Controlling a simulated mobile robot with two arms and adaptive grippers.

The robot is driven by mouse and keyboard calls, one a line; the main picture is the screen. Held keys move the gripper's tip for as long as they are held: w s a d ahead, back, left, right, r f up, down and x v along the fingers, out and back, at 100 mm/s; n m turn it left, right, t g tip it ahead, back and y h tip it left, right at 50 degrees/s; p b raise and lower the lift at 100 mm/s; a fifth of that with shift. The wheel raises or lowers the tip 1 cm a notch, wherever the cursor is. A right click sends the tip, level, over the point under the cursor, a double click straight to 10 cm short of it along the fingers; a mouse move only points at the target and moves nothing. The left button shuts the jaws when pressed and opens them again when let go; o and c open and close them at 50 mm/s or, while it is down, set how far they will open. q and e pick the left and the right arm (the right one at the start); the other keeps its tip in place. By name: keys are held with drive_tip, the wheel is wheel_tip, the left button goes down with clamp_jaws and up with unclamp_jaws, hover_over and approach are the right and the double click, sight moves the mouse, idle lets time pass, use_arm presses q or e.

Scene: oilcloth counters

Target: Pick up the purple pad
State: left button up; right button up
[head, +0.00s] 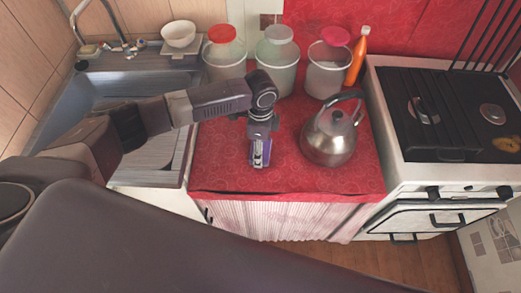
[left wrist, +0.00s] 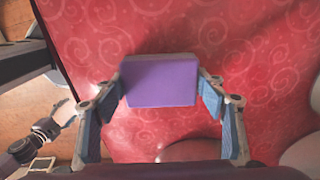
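The purple pad (left wrist: 160,86) is a small block with a flat purple face, between the fingertips of my left gripper (left wrist: 161,88) in the left wrist view. Both fingertips appear to touch its side edges, so the gripper looks shut on it. In the head view my left gripper (head: 260,160) points down over the red counter, left of the kettle, with a bit of purple showing between its fingers. I cannot tell whether the pad touches the cloth.
A steel kettle (head: 330,135) stands close on the right. Behind are several lidded jars (head: 277,65) and an orange bottle (head: 357,58). The sink (head: 62,108) is at the left, the stove (head: 425,168) at the right. The red counter (head: 225,178) is clear in front.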

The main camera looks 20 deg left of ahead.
use_arm(q)
drive_tip(key=shift+c, duration=0.8)
drive_tip(key=shift+r, duration=0.1)
drive_tip(key=shift+w+r, duration=0.1)
drive_tip(key=shift+r, duration=0.55)
wheel_tip(320, 180, up, 19)
drive_tip(key=b, duration=0.2)
drive_tip(key=shift+f, duration=0.2)
